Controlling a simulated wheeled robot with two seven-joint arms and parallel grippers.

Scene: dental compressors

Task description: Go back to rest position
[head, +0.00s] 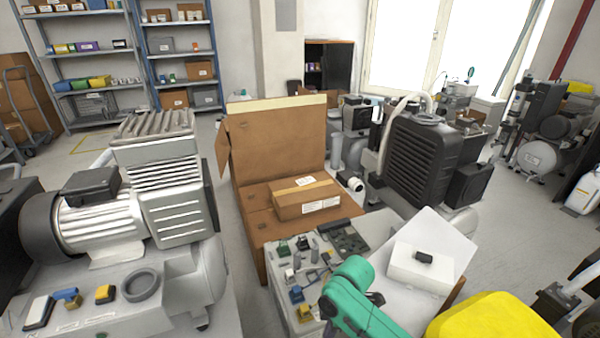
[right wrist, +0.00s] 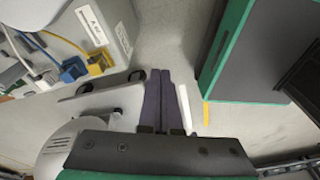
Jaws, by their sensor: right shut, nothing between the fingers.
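My right gripper (right wrist: 160,76) shows in the right wrist view. Its two dark fingers lie together, shut with nothing between them, above the grey floor. A green arm part of mine (head: 355,298) rises from the bottom of the head view, in front of the table with small parts. The right fingertips cannot be made out in the head view. My left gripper is in neither view.
A grey compressor (head: 130,200) stands at left and a black-finned one (head: 415,155) at right. An open cardboard box (head: 275,145) stands between them. A white block (head: 420,268) sits near the front. In the wrist view, blue and yellow fittings (right wrist: 85,68) are at left.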

